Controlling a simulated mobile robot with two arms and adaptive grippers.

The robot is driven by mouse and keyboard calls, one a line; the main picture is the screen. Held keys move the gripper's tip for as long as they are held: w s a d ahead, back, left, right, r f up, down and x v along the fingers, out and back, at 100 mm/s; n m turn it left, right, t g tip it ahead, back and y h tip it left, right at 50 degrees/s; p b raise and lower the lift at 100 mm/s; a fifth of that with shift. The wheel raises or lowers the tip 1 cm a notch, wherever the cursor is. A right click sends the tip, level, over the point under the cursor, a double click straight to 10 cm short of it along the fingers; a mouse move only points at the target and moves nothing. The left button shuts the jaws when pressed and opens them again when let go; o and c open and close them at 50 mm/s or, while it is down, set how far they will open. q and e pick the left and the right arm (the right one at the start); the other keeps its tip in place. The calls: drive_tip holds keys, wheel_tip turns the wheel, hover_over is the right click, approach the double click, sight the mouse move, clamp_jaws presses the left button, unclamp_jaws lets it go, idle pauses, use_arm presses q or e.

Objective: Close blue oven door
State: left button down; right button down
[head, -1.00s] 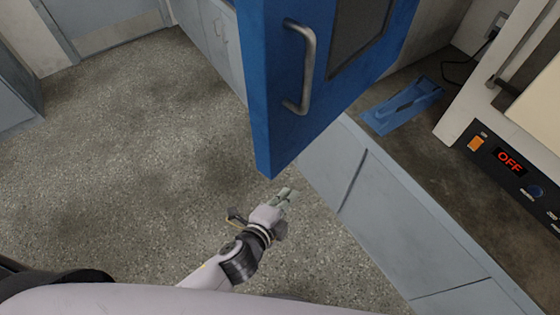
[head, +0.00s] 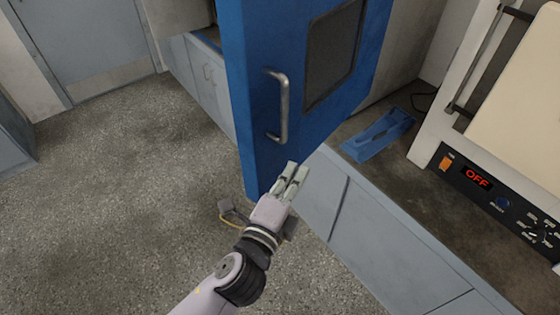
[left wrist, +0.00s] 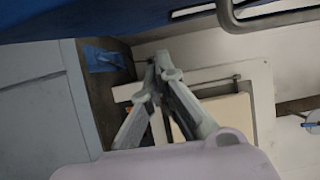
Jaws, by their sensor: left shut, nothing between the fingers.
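The blue oven door (head: 300,85) stands open at the top middle of the head view, with a dark window and a grey metal handle (head: 282,106) on its face. My left gripper (head: 292,168) is shut and empty, in front of the door's lower edge and below the handle in the picture. In the left wrist view the fingertips (left wrist: 155,62) meet, with the door (left wrist: 90,16) across the top and part of the handle (left wrist: 275,18) at the top right. I cannot tell whether the gripper touches the door. My right gripper is out of view.
A grey counter (head: 440,235) runs along the right, holding a blue tool-like object (head: 378,135) and a white appliance (head: 445,110) with a red "OFF" display (head: 477,178). Open speckled floor (head: 120,200) lies to the left. A grey door (head: 85,45) is at the top left.

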sight(279, 165)
use_arm(q)
drive_tip(key=shift+w+a, duration=1.4)
drive_tip(key=shift+w, duration=0.2)
drive_tip(key=shift+a+f, duration=0.1)
